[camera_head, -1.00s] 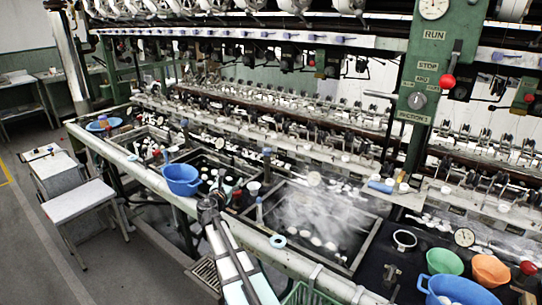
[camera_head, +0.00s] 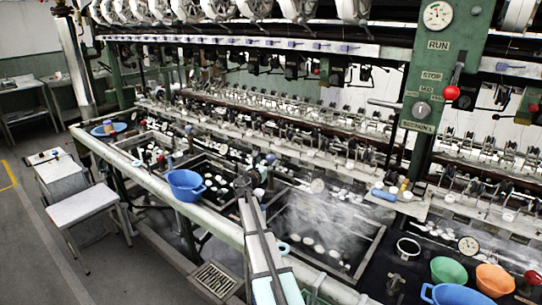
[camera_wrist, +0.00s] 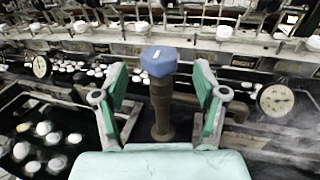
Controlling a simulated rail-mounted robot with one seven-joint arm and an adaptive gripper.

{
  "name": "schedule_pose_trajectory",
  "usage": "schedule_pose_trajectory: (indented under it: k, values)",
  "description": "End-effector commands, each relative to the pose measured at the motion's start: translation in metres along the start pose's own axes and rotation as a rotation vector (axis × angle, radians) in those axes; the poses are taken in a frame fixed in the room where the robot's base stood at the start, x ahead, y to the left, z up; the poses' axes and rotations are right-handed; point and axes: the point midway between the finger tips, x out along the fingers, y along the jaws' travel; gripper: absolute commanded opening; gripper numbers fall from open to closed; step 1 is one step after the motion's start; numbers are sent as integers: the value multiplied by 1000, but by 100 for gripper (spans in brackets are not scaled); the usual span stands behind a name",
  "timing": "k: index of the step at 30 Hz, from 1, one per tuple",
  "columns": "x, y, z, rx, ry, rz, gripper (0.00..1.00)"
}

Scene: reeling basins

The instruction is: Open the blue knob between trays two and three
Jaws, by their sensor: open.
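A blue knob (camera_wrist: 158,60) with a white mark tops a dark upright stem in the wrist view. My gripper (camera_wrist: 160,82) is open, with a green-padded finger on each side of the stem. The fingers appear apart from it. In the head view my gripper (camera_head: 248,184) is over the basin line, left of the steaming tray (camera_head: 366,256). A blue knob (camera_head: 271,158) shows just beyond it; I cannot tell whether it is the same one. A darker tray (camera_head: 208,206) with pale cocoons is to the left. My arm hides part of the divider between them.
Round gauges stand left (camera_wrist: 40,66) and right (camera_wrist: 275,100) of the knob in the wrist view. Green (camera_head: 446,269) and orange (camera_head: 494,279) bowls are at right. Machinery lines the back.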

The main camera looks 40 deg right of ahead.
Motion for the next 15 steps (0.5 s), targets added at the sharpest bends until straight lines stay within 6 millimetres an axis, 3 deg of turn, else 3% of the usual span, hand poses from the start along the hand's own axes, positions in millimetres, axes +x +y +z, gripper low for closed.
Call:
schedule_pose_trajectory:
  k: [1,6,15]
  values:
    - [14,2,2,0,0,-1,71]
    - [39,1,2,1,0,0,71]
    - [56,1,0,1,0,1,71]
